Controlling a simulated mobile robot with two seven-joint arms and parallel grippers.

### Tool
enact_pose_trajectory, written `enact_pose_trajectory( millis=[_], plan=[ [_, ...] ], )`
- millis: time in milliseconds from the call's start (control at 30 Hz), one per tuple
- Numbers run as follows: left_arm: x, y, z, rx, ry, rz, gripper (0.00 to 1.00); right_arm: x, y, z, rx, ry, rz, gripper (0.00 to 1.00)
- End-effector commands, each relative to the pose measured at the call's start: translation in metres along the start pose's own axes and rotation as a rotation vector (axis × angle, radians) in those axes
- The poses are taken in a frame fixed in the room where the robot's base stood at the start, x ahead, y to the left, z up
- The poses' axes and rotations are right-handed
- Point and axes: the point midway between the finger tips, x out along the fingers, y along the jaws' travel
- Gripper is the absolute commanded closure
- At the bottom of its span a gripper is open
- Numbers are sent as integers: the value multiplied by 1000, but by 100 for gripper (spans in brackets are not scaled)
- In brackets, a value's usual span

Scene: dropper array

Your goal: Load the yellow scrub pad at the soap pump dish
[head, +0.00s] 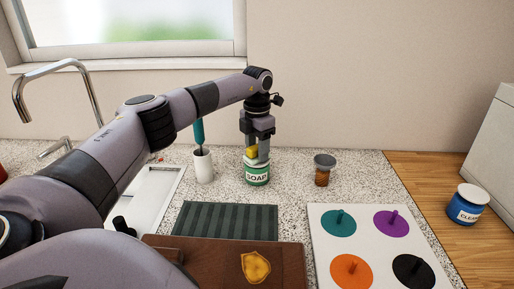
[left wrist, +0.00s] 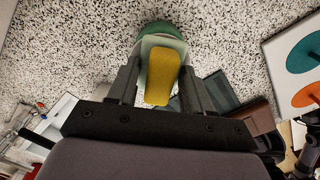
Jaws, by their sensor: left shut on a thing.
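The soap pump dish (head: 257,176) is a white and green tub labelled SOAP on the speckled counter; its green rim also shows in the left wrist view (left wrist: 160,30). My left gripper (head: 257,153) points down directly over it. The gripper is shut on the yellow scrub pad (head: 251,152), which shows between the two fingers in the left wrist view (left wrist: 161,77). The pad is at the dish's top; I cannot tell whether it touches the dish. The fingers hide part of the dish top. My right gripper is not in view.
A white cup with a teal-handled brush (head: 203,167) stands left of the dish, and a small amber jar (head: 323,172) stands right. A dark striped mat (head: 226,220), brown board (head: 220,259) and white panel with coloured discs (head: 369,221) lie in front. A blue jar (head: 466,206) stands far right.

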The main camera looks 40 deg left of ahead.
Motion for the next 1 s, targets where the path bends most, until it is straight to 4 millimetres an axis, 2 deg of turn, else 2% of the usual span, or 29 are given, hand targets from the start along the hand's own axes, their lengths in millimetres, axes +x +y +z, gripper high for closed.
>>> enact_pose_trajectory(
  millis=[267, 1000],
  plan=[
    [-4, 0, 0, 1, 2, -1, 74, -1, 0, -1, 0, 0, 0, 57],
    [-63, 0, 0, -1, -1, -1, 74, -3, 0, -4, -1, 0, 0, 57]
  ],
)
